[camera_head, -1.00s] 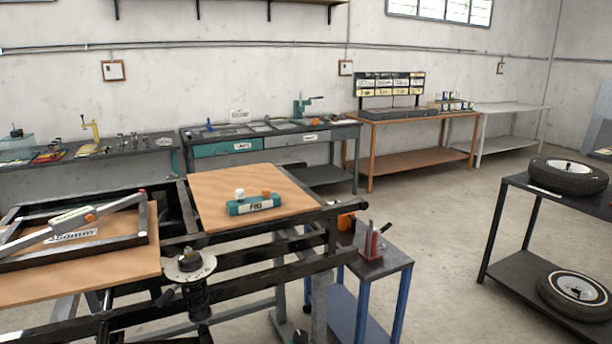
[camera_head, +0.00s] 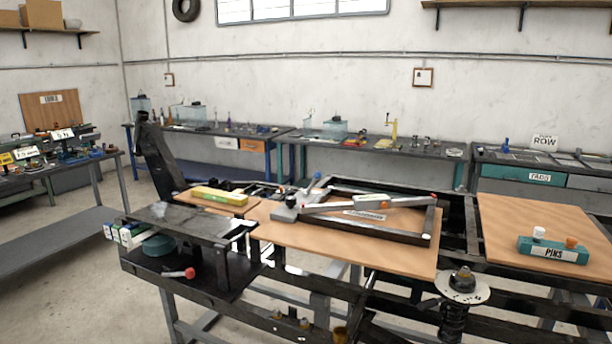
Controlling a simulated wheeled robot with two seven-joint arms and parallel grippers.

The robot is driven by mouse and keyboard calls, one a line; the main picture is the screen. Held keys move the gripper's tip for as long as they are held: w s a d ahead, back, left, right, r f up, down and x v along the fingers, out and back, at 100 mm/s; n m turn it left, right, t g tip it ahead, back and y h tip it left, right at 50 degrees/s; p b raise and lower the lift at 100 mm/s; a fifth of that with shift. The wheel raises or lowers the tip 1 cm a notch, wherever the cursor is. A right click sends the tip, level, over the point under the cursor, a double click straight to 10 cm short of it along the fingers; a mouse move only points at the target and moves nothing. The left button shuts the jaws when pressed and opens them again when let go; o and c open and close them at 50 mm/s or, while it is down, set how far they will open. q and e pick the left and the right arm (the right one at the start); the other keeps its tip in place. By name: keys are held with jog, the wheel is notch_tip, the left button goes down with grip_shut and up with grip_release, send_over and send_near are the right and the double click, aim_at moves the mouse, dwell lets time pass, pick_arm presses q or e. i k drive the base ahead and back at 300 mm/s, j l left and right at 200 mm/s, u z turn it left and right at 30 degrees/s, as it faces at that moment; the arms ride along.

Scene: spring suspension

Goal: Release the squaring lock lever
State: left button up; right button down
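A black rectangular frame (camera_head: 432,222) lies on a wooden board (camera_head: 330,243) on the dark metal stand in the middle. A silver bar (camera_head: 375,203) with a red-tipped end lies across it, above a white label (camera_head: 364,215). At the left end of the bar is a grey block (camera_head: 287,208) with a small lever with a blue tip (camera_head: 316,176), tilted upward. I cannot tell for sure which part is the squaring lock lever. Neither of my grippers shows in the head view.
A teal PINS block (camera_head: 553,250) sits on a second wooden board (camera_head: 515,220) at right. A spring strut (camera_head: 462,290) stands before the frame. A dark side shelf (camera_head: 195,222) and a yellow-green item (camera_head: 220,195) are left. Open floor (camera_head: 60,290) lies at lower left.

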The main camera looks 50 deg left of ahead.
aim_at(317, 175)
jog(key=u, duration=1.4)
jog(key=i+l, duration=0.1)
jog(key=l, duration=1)
